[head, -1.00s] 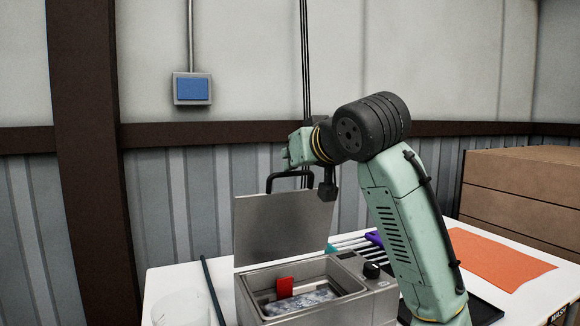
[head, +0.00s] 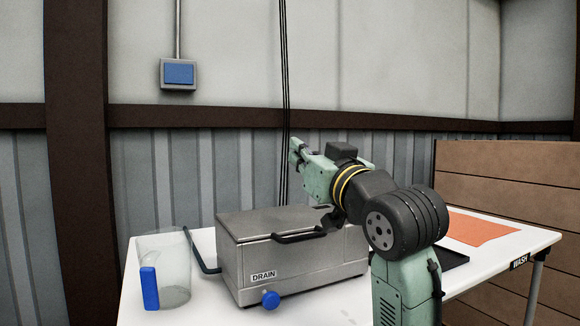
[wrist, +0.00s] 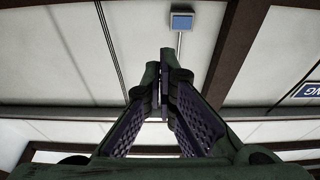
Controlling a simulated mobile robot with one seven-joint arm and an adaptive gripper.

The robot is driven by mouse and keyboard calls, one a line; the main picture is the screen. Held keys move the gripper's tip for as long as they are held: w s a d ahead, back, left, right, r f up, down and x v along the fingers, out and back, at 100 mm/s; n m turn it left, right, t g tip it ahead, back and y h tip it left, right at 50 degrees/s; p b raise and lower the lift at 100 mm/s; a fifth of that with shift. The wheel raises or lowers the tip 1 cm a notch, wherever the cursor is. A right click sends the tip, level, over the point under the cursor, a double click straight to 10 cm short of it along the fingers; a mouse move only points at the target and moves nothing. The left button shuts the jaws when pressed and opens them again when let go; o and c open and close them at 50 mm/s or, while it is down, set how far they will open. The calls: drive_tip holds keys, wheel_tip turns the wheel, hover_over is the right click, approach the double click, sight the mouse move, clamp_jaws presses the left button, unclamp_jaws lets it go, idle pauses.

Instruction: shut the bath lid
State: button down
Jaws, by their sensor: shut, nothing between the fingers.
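The bath (head: 262,262) is a grey metal box on the white table in the head view, with a "DRAIN" label and a blue knob (head: 270,300) on its front. Its lid (head: 270,220) lies flat over the top, with no visible gap, and hides the inside. The lid's black handle (head: 300,237) is at the front edge. My gripper (head: 295,150) is raised above and behind the lid, pointing up and left, apart from it. In the wrist view my gripper (wrist: 164,75) has its fingers together with nothing between them.
A clear jug (head: 172,262) with a blue handle stands left of the bath. An orange mat (head: 480,228) and a black tray (head: 453,259) are to the right.

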drive_tip(key=s+d+f+t+y+b, duration=0.1)
drive_tip(key=s+f+t+b, duration=0.3)
drive_tip(key=f+b, duration=0.6)
drive_tip(key=shift+s+d+f+y, duration=0.2)
drive_tip(key=shift+d+f+y, duration=0.15)
drive_tip(key=shift+f, duration=0.15)
